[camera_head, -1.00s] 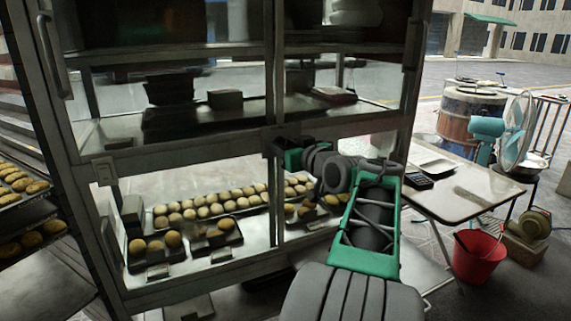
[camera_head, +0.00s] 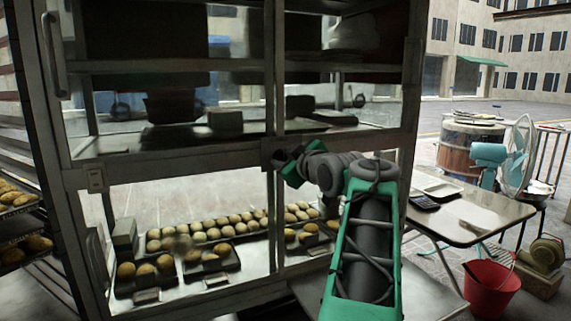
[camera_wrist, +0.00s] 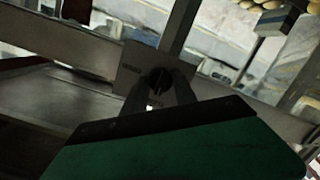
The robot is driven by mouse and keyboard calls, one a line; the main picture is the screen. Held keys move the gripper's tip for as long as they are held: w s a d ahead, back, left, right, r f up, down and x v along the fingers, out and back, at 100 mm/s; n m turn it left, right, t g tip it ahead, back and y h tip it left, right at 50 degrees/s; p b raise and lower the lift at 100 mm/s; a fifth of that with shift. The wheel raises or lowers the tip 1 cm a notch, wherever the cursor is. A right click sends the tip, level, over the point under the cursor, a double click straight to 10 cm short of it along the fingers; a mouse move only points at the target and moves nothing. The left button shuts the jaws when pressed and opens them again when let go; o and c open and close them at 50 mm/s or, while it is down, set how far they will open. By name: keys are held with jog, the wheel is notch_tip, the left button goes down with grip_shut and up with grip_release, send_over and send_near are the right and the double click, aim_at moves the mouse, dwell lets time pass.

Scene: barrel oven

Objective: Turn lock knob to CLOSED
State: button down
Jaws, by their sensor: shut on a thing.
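The lock knob (camera_wrist: 157,78) is a small dark knob on a square metal plate (camera_wrist: 134,64) with small lettering I cannot read surely. The plate sits on the cabinet frame where the middle bar meets the upright; in the head view it is mostly hidden behind my gripper. My gripper (camera_wrist: 161,90) is shut on the knob, its dark fingers on either side of it. In the head view my gripper (camera_head: 282,160) is at the plate, its green body tilted. The knob's pointing direction is too dark to tell.
The glass cabinet (camera_head: 180,68) holds trays of round pastries (camera_head: 215,228) on its lower shelf. A long handle (camera_head: 53,55) is at its upper left. To the right stand a folding table (camera_head: 470,215), a red bucket (camera_head: 491,285) and a blue fan (camera_head: 488,153).

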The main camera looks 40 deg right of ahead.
dwell(0.3)
jog(key=c, duration=1)
grip_release()
jog(key=shift+s, duration=0.1)
jog(key=v, duration=0.7)
jog(key=shift+s+p, duration=0.25)
jog(key=shift+p, duration=0.2)
jog(key=shift+a, duration=0.15)
